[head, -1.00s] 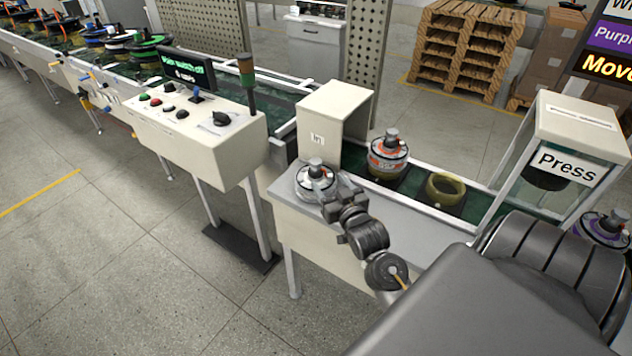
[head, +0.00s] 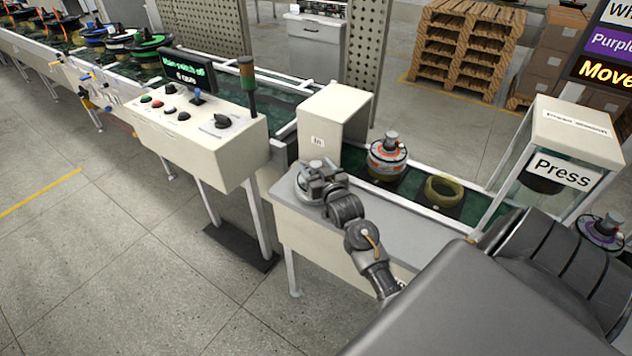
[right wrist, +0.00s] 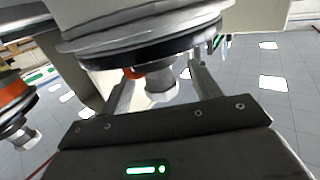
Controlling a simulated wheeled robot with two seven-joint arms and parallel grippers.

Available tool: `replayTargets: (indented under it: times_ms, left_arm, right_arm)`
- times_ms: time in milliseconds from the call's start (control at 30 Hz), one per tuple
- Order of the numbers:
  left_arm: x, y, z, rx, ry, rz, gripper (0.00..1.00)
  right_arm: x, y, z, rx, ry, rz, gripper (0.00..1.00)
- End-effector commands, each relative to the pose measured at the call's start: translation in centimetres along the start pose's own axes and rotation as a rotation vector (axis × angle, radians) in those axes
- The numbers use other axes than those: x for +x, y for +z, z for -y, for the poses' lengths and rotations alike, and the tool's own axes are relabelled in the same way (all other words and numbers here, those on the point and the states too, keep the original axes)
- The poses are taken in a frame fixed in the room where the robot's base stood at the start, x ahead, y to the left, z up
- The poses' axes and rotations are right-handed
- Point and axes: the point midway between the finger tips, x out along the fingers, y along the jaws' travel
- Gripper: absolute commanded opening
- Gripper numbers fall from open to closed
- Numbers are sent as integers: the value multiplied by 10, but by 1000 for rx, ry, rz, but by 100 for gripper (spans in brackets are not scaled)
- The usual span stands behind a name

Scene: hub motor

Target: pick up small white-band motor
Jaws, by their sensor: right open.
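The small white-band motor (head: 303,191) stands at the left end of the grey bench, in front of the box marked "In". My right gripper (head: 321,171) is over its top and hides much of it. In the right wrist view, which shows the scene upside down, the motor's pale body (right wrist: 140,35) fills the top and its short shaft (right wrist: 161,88) lies between the two fingers. The fingers of my right gripper (right wrist: 163,85) are open, one on each side of the shaft. I cannot tell whether they touch it. My left gripper is not in view.
An orange-band motor (head: 387,158) and a yellow ring (head: 444,190) sit on the green conveyor behind the bench. The "In" box (head: 333,122) stands close behind my gripper. The press (head: 565,150) and a purple-band motor (head: 602,228) are at the right. The bench's middle is clear.

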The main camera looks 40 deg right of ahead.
Motion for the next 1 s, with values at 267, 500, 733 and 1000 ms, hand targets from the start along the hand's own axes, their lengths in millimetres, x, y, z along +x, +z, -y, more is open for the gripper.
replayTargets:
  times_ms: [267,500,733,1000]
  left_arm:
    - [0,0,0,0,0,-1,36]
    - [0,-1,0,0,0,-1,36]
    - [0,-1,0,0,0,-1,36]
    - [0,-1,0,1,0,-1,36]
  right_arm:
    - [4,1,0,0,-1,1,62]
    - [4,1,0,0,0,1,32]
    - [4,1,0,1,0,1,2]
    - [4,1,0,1,0,1,0]
